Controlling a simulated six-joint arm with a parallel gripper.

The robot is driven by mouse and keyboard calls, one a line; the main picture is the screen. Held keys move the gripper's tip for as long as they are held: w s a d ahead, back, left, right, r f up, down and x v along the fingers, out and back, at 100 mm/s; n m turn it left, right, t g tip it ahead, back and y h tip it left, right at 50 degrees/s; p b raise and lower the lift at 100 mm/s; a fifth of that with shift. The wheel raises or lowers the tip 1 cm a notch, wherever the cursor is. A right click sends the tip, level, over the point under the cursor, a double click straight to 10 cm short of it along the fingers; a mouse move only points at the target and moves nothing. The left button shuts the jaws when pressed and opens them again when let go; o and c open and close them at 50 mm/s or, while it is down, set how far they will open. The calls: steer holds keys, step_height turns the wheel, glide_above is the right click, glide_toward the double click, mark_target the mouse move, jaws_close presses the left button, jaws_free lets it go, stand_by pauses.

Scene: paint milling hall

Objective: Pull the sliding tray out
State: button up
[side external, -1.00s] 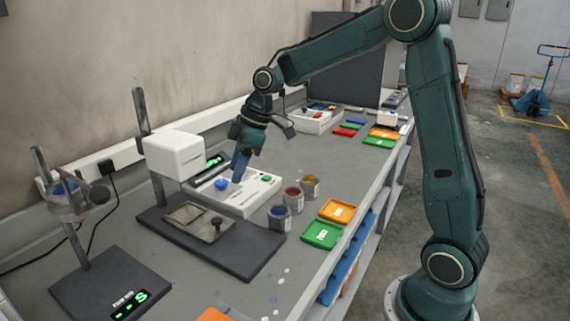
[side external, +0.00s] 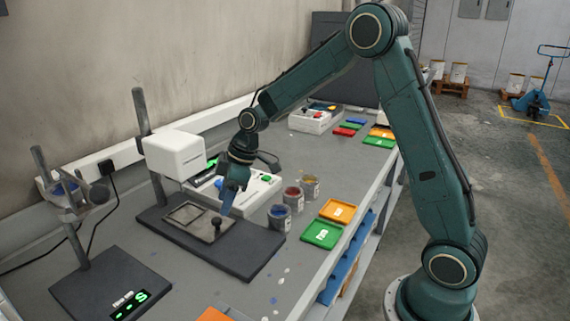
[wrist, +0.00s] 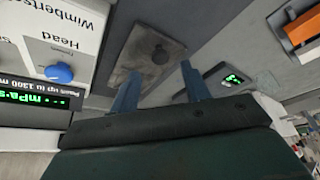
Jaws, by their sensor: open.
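The sliding tray (side external: 203,230) is a flat metal plate with a square frame on its far-left part, lying on a dark base (side external: 250,258) beside a white instrument head. Contact with the knob cannot be told.
The white instrument head (side external: 173,155) on a post overhangs the far end of the base. A white control box (side external: 258,188) lies close behind my gripper. Paint cans (side external: 280,217) stand right of the base. Orange (side external: 338,211) and green (side external: 322,234) trays lie near the bench edge.

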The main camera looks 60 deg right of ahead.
mark_target(218, 219)
steer(key=shift+x, duration=2.45)
jaws_close()
